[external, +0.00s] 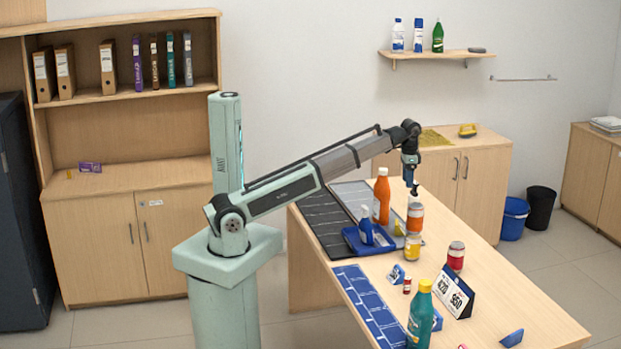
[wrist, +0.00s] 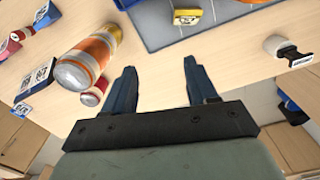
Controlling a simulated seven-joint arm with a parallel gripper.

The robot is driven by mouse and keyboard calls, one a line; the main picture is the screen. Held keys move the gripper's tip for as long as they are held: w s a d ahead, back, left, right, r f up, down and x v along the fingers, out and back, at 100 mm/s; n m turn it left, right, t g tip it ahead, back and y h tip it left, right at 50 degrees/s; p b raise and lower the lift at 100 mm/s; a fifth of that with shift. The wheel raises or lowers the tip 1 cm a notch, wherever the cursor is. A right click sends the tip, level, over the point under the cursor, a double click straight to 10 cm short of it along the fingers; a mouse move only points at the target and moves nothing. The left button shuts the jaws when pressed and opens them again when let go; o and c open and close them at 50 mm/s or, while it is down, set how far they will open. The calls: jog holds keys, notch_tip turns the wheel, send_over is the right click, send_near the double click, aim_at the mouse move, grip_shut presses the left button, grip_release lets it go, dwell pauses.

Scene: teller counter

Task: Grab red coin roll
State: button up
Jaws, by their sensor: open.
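A small red cylinder with a pale band, which looks like the red coin roll (external: 407,284), stands on the counter near the small blue-and-white card in the external view. In the wrist view a red cylinder (wrist: 95,93) shows partly behind an orange-banded can (wrist: 92,55); I cannot tell whether it is the same one. My gripper (external: 413,189) hangs above the far part of the counter, well away from the small red cylinder. In the wrist view its two fingers (wrist: 158,68) are apart with only bare counter between them.
An orange bottle (external: 382,198), an orange can (external: 415,218) and a yellow can (external: 412,247) stand near my gripper. A red can (external: 456,256), a number sign (external: 455,293) and a green bottle (external: 420,316) stand nearer the front. A blue tray (external: 364,247) lies left.

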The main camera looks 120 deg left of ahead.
jog(key=w+d+n, duration=0.3)
jog(key=w+d, duration=0.2)
jog(key=d, duration=0.4)
jog(key=w+d+n, duration=0.2)
jog(key=w+d, duration=0.4)
jog(key=d, duration=0.4)
jog(key=n, duration=0.6)
send_over(408, 278)
notch_tip(408, 278, down, 11)
jog(key=shift+d+f, duration=0.15)
jog(key=shift+f, duration=6.85)
grip_shut()
